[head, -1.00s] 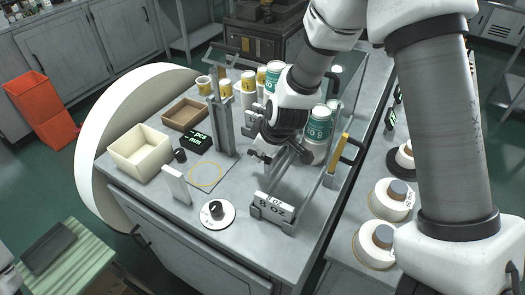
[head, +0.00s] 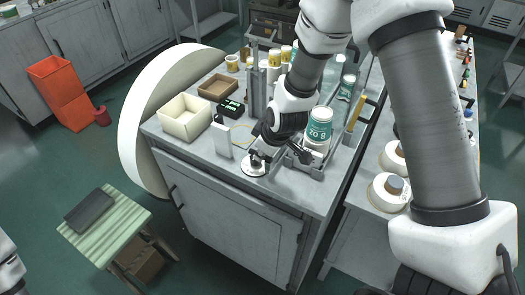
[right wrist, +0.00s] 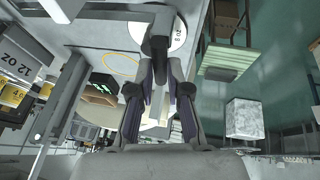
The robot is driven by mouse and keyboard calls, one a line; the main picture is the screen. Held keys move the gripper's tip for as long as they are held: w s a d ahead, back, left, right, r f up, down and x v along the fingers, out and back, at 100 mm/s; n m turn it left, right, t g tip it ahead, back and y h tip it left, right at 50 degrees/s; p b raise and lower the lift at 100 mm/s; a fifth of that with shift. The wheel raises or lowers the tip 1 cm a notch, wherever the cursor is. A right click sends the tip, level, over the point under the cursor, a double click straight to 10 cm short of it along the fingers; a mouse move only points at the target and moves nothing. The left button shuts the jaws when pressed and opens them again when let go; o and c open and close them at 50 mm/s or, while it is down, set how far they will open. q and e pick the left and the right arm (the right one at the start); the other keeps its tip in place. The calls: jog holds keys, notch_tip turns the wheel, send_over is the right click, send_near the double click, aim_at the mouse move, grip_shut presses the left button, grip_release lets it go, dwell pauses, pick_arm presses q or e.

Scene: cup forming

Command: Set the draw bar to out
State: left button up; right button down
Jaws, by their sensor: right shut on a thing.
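My right gripper (head: 262,158) reaches down to the front edge of the grey worktable. It is shut on the dark knob of the white dial (head: 252,170). A yellow upright bar (head: 355,113) stands at the table's right side. My left gripper is out of view.
Green-labelled cups (head: 319,128) stand close right of my right arm. A cream bin (head: 185,118), a brown tray (head: 217,87), a black display (head: 230,107) and a white upright block (head: 221,140) are to the left. A striped stool (head: 105,228) stands on the floor.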

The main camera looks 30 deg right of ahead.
jog(key=shift+s+f, duration=0.2)
jog(key=c, duration=1.4)
grip_release()
jog(key=shift+o, duration=1.3)
jog(key=shift+a, duration=0.2)
jog(key=v, duration=0.7)
jog(key=shift+w+a+r, duration=0.15)
jog(key=shift+w+r, duration=0.05)
jog(key=shift+r, duration=0.05)
